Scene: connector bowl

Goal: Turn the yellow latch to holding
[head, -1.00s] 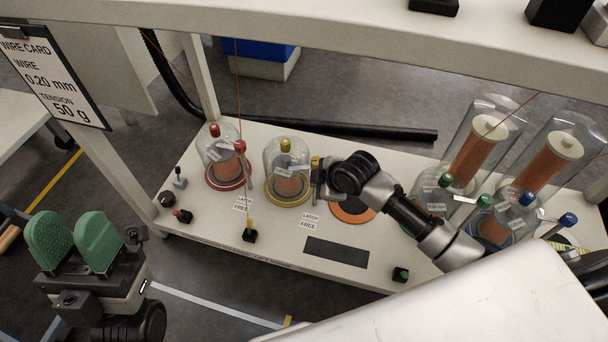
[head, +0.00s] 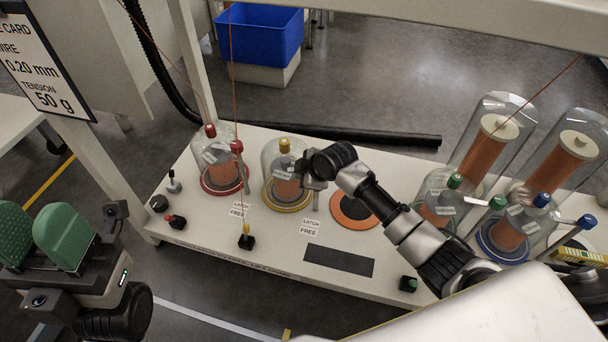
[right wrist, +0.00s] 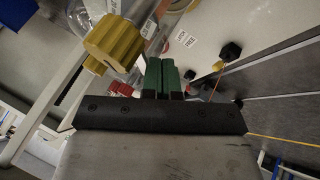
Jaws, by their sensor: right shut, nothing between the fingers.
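The yellow-ringed glass bell (head: 287,170) stands on the bench with a yellow knob on top and an orange spool inside. The yellow latch is beside it; my right gripper (head: 314,178) hides it in the head view. In the right wrist view a large yellow knob (right wrist: 115,42), which looks like the latch's, is close in front of the glass. My right gripper's green fingers (right wrist: 161,76) are shut and empty, just right of this knob; contact cannot be told. A card below the bell reads LATCH FREE (head: 310,228). My left gripper (head: 40,235) is open and empty, off the bench's left end.
A red-ringed bell (head: 222,168) with a red latch stands to the left. A black block (head: 246,242) with a yellow top and thin wire is in front. An orange ring (head: 356,212), green and blue bells (head: 505,228) and tall spool covers (head: 488,140) lie rightward.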

